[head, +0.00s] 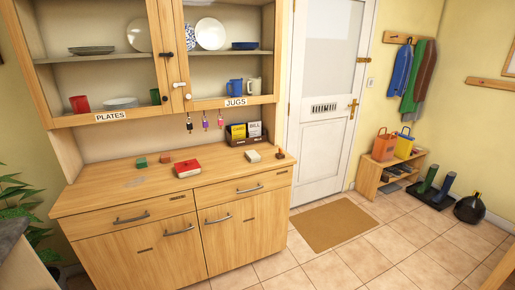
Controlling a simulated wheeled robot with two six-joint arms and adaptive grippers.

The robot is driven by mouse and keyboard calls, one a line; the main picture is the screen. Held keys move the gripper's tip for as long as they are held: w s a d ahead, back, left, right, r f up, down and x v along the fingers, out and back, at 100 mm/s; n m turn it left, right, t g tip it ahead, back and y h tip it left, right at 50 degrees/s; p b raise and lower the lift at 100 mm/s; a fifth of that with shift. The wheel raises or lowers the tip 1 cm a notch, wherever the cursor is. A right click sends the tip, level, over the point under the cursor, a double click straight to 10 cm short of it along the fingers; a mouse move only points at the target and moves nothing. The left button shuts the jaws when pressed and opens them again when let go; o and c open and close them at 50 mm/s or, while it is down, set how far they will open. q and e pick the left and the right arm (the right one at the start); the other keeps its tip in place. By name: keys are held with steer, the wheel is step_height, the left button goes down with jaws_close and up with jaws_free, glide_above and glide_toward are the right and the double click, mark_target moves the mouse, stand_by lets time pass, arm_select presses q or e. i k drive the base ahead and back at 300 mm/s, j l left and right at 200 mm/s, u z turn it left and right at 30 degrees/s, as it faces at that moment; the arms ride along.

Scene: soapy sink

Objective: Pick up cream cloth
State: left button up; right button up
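I cannot make out anything that is clearly a cream cloth. A small cream block-like item (253,156) lies on the right part of the wooden dresser top (110,198); it is too small to tell what it is. Neither of my grippers is in view.
A red item (187,169) and small green and brown blocks lie on the dresser top. A dark letter holder (246,134) stands at its back. A white door (325,120), a brown mat (335,223) and a low bench (388,172) are to the right. The tiled floor (400,255) in front is clear.

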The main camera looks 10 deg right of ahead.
mark_target(253, 156)
steer(key=i+j+z, duration=0.15)
steer(key=i+z, duration=0.3)
steer(key=i+j+z, duration=0.3)
steer(key=z, duration=0.15)
steer(key=i+j+z, duration=0.65)
steer(key=j+z, duration=0.25)
steer(key=j, duration=0.1)
